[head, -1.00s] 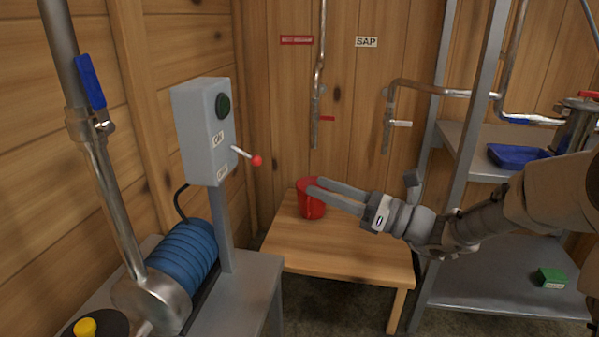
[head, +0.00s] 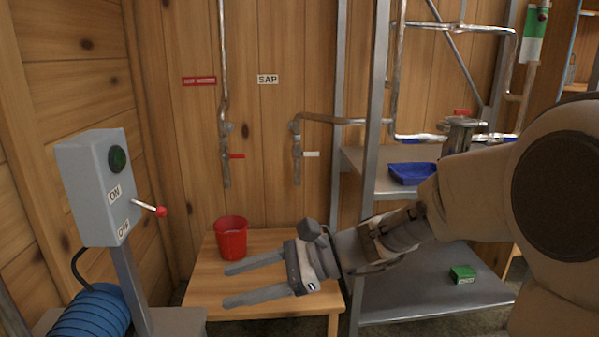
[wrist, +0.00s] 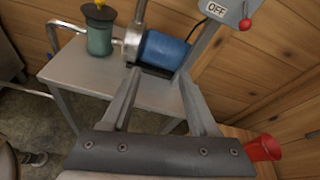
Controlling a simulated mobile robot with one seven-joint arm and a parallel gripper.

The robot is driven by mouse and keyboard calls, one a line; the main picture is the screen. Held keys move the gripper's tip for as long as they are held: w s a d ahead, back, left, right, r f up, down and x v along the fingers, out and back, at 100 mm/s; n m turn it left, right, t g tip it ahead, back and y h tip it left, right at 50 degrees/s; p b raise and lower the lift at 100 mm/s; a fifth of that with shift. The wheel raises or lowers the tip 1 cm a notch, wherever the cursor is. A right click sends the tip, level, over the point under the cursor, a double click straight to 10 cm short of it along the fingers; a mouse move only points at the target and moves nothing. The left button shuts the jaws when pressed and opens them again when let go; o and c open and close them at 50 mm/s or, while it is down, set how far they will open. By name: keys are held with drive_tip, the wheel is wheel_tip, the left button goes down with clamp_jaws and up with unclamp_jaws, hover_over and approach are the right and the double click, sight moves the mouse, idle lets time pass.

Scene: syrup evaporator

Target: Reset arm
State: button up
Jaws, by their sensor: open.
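My gripper (head: 254,281) is open and empty, its two fingers spread and pointing left above the wooden table in the head view. In the wrist view my gripper (wrist: 157,88) shows both fingers apart with nothing between them. My arm reaches in from the right side of the head view. A red bucket (head: 231,240) stands upright on the table, behind and apart from the fingers. The red bucket (wrist: 263,148) also shows at the lower right of the wrist view.
The wooden table (head: 205,290) is otherwise bare. A grey switch box (head: 95,190) with a red-tipped lever (head: 150,207) stands left, above a blue motor (head: 92,312). A metal shelf (head: 400,308) at right holds a blue tray (head: 412,173) and a green block (head: 462,274). Pipes hang on the wall.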

drive_tip(key=s+d+f+n+t+h, duration=0.2)
drive_tip(key=s+d+f+n+h, duration=0.1)
drive_tip(key=s+d+n+h, duration=0.5)
drive_tip(key=s+d+r+n+t+h, duration=0.1)
drive_tip(key=s+d+n+t+h, duration=0.15)
drive_tip(key=d, duration=0.55)
drive_tip(key=s+d+r+n+t+h, duration=0.2)
drive_tip(key=d+n+t+h, duration=0.15)
drive_tip(key=d, duration=0.45)
wheel_tip(320, 180, up, 19)
drive_tip(key=g+p, duration=0.1)
drive_tip(key=p, duration=1.9)
drive_tip(key=shift+c, duration=0.8)
drive_tip(key=shift+a, duration=0.2)
